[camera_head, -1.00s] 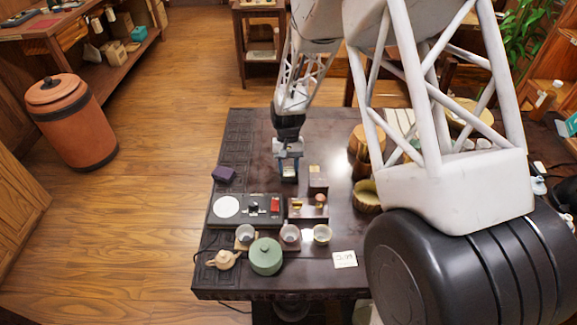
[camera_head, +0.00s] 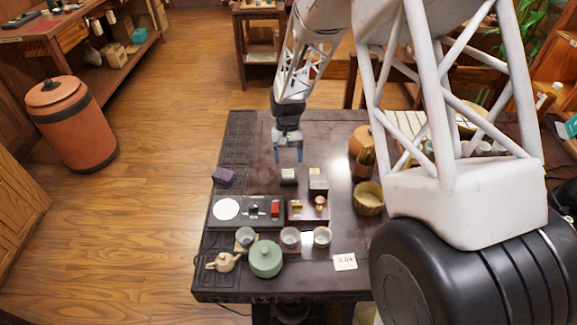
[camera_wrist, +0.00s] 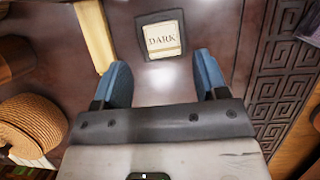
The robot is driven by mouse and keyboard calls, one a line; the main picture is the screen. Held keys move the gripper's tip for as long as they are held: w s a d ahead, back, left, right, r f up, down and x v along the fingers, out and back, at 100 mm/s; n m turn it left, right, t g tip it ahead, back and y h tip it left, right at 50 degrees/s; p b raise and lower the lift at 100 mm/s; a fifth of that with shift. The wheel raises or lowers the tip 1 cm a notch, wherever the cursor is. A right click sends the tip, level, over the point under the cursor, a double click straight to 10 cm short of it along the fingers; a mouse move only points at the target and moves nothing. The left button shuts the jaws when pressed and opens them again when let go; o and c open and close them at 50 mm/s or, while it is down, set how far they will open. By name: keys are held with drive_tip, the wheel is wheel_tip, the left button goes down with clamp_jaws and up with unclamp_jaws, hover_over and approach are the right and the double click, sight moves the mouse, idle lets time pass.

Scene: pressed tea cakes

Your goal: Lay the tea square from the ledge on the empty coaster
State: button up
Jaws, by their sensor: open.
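A cream tea square marked DARK (camera_wrist: 163,39) lies flat within a dark square coaster (camera_wrist: 145,19) in the wrist view, just beyond my fingertips. In the head view the pale tea square (camera_head: 289,174) shows on the table just on the near side of my gripper. My gripper (camera_head: 289,158) is open and empty, with its blue fingers pointing down. Both blue fingers also show in the wrist view (camera_wrist: 164,78), wide apart with bare table between them. A low brown stand (camera_head: 308,215) that may be the ledge carries a small yellowish piece and a round knob.
A small block (camera_head: 318,179) stands right of the tea square. Nearer are a black device (camera_head: 245,211), several cups, a green lidded pot (camera_head: 265,260) and a teapot (camera_head: 224,262). A purple box (camera_head: 223,175) lies left, a woven basket (camera_head: 368,198) right.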

drive_tip(key=v, duration=0.8)
drive_tip(key=shift+s, duration=0.1)
idle(0.6)
drive_tip(key=s+d+r+t, duration=0.2)
drive_tip(key=s+d+r, duration=0.3)
drive_tip(key=s+r, duration=0.35)
drive_tip(key=s+d+r+t, duration=0.2)
drive_tip(key=s+d+r, duration=0.4)
drive_tip(key=s+r, duration=0.25)
drive_tip(key=s+d+r+t, duration=0.1)
drive_tip(key=s+d+r, duration=0.1)
drive_tip(key=s, duration=0.8)
drive_tip(key=s+d+r+t, duration=0.2)
drive_tip(key=s+d, duration=0.3)
drive_tip(key=s, duration=0.6)
drive_tip(key=shift+s+r+m, duration=0.25)
drive_tip(key=shift+r+m, duration=0.15)
drive_tip(key=shift+r, duration=0.05)
